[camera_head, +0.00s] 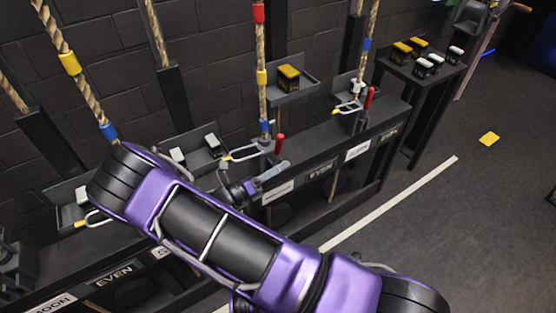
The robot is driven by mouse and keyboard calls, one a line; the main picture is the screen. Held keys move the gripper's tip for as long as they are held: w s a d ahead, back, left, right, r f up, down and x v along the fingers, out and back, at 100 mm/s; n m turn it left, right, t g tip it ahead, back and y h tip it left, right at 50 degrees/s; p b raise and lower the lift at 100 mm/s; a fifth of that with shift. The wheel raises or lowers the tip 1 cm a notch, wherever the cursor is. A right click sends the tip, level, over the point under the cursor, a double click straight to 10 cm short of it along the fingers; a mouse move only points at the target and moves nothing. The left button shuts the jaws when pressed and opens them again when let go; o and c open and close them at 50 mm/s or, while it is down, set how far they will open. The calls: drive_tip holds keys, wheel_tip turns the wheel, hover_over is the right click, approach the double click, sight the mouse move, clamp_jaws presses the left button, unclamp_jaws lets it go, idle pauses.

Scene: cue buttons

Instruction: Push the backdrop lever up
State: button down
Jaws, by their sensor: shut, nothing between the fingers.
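A lever with a red handle (279,144) stands at the middle of the rail, beside a rope. Another red-handled lever (369,98) stands farther right. I cannot read which lever is the backdrop one; the white label (278,191) below the nearer lever is too small to read. My gripper (284,166) is shut and empty, just below the nearer red handle and in front of the rail. Whether it touches the lever is unclear. My purple and black arm hides part of the rail to the left.
A long dark rail (330,138) carries labels, including EVEN (320,170). Ropes with coloured bands (261,76) rise behind it. Trays hold yellow and white blocks (289,78). A side table (398,67) stands at the back right. The floor at right is clear around a yellow square (489,139).

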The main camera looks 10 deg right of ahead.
drive_tip(key=v, duration=0.9)
drive_tip(key=shift+r, duration=0.15)
